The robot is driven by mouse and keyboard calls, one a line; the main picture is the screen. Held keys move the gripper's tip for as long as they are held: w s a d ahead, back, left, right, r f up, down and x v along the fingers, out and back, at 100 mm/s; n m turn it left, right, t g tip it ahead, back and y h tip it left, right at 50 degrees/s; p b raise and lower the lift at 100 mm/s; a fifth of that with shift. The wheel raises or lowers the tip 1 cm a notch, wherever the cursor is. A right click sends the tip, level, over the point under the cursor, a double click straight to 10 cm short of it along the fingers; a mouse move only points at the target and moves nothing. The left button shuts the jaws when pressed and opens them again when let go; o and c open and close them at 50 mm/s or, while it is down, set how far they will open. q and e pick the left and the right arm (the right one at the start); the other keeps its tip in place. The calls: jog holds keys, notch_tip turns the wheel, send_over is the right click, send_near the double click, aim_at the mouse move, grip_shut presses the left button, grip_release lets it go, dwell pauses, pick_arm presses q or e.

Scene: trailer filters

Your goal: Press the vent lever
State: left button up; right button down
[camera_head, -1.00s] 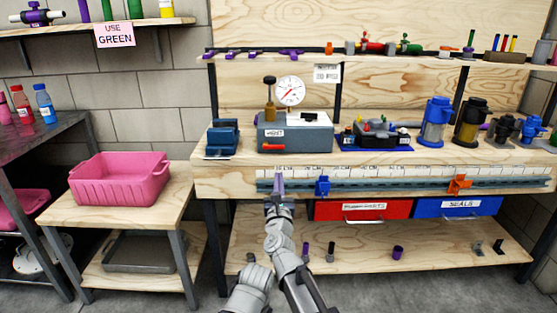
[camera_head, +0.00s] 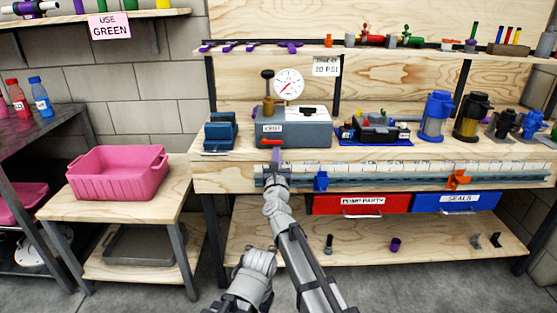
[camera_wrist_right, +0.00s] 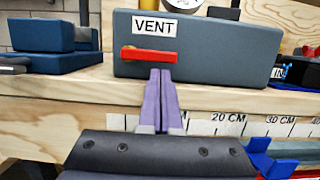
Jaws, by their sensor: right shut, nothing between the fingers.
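The grey vent box (camera_head: 305,133) with a "VENT" label stands on the workbench, and a gauge (camera_head: 289,84) rises above it. Its red vent lever (camera_head: 272,141) lies flat across the left of the front face; it also shows in the right wrist view (camera_wrist_right: 149,55). My right gripper (camera_head: 276,155) has purple fingers, shut and empty. In the right wrist view its fingertips (camera_wrist_right: 160,72) are right below the lever's right half; whether they touch it I cannot tell. My left gripper is not in view.
A blue vise-like block (camera_head: 221,132) stands left of the box. A pump on a blue mat (camera_head: 375,131) is to its right. A ruler rail with a blue clamp (camera_head: 320,181) and an orange clamp (camera_head: 458,179) runs along the bench front. A pink bin (camera_head: 118,172) sits at left.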

jog(key=shift+w+d+r+n+y+p, duration=0.1)
jog(key=shift+r+n+y+p, duration=0.15)
jog(key=shift+n, duration=0.4)
jog(key=shift+d+r+n+y+p, duration=0.15)
jog(key=shift+r+n+p, duration=0.1)
jog(key=shift+n, duration=0.4)
jog(key=shift+r+n, duration=0.2)
jog(key=shift+n, duration=0.3)
jog(key=n+p, duration=0.1)
jog(key=r+n+y+p, duration=0.1)
jog(key=n, duration=0.1)
jog(key=r+n+y+p, duration=0.1)
jog(key=n, duration=0.1)
jog(key=shift+d+g, duration=0.2)
jog(key=shift+g, duration=0.1)
jog(key=n+p, duration=0.1)
jog(key=r+n+p, duration=0.1)
jog(key=n, duration=0.1)
jog(key=r+n+g+y+p, duration=0.1)
jog(key=n+p, duration=0.1)
jog(key=shift+a, duration=0.25)
jog(key=n+p, duration=0.1)
jog(key=r+n+p, duration=0.1)
jog(key=n, duration=0.1)
jog(key=shift+a+n+g, duration=0.3)
jog(key=shift+a+g, duration=0.05)
jog(key=shift+g, duration=0.05)
jog(key=shift+f, duration=0.2)
jog(key=b+v, duration=0.1)
jog(key=v, duration=0.9)
